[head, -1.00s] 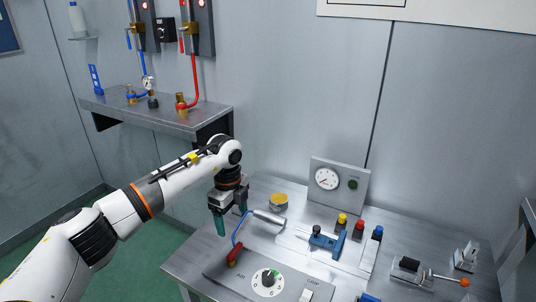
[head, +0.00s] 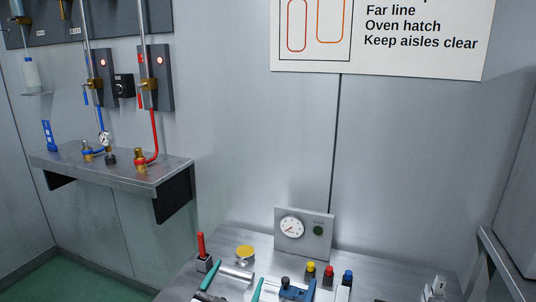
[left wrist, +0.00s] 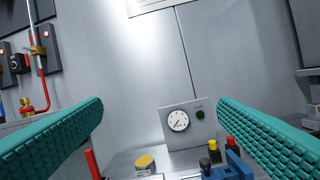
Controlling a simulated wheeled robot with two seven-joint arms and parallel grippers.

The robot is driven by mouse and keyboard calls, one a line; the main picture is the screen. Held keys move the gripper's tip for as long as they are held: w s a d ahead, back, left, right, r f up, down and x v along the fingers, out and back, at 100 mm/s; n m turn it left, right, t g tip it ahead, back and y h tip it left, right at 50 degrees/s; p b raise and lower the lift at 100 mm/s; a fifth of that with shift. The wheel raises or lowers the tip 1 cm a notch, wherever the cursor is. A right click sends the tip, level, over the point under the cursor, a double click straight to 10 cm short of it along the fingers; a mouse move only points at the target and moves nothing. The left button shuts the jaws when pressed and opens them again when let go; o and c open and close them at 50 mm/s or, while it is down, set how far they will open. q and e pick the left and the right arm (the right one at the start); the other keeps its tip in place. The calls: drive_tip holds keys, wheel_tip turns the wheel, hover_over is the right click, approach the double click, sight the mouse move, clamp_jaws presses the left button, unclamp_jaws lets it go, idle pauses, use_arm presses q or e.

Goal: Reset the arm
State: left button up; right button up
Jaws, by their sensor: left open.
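My left gripper (head: 233,282) is low in the head view, at the bottom edge over the left part of the metal bench (head: 210,280). Its two teal fingers are apart with nothing between them. In the left wrist view the open fingers (left wrist: 160,112) frame the grey wall and the gauge box (left wrist: 187,124). Most of my left arm is below the head view. My right gripper is in neither view.
Near the left fingers are an upright red handle (head: 201,245), a yellow-topped tin (head: 245,253) and a grey roller (head: 237,273). Behind are the gauge box (head: 303,235) and coloured knobs (head: 329,275). A wall shelf (head: 120,170) with valves is at left.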

use_arm(q)
drive_tip(key=s+a+f+n+g+y, duration=0.4)
drive_tip(key=s+a+f+n+y, duration=0.15)
drive_tip(key=a+f, duration=0.25)
drive_tip(key=s+a+f+g, duration=0.3)
drive_tip(key=s+f+g, duration=0.3)
drive_tip(key=s, duration=0.6)
drive_tip(key=s+a+f+g, duration=0.3)
drive_tip(key=s+f+g, duration=0.3)
drive_tip(key=s, duration=0.6)
wheel_tip(320, 180, down, 25)
drive_tip(key=m+g+p, duration=0.1)
drive_tip(key=s+a+f+g+y+p, duration=0.1)
drive_tip(key=s+a+f, duration=0.1)
drive_tip(key=s+f, duration=1.3)
drive_tip(key=shift+s+a+f, duration=0.2)
drive_tip(key=shift+s+a, duration=0.15)
drive_tip(key=shift+s, duration=0.65)
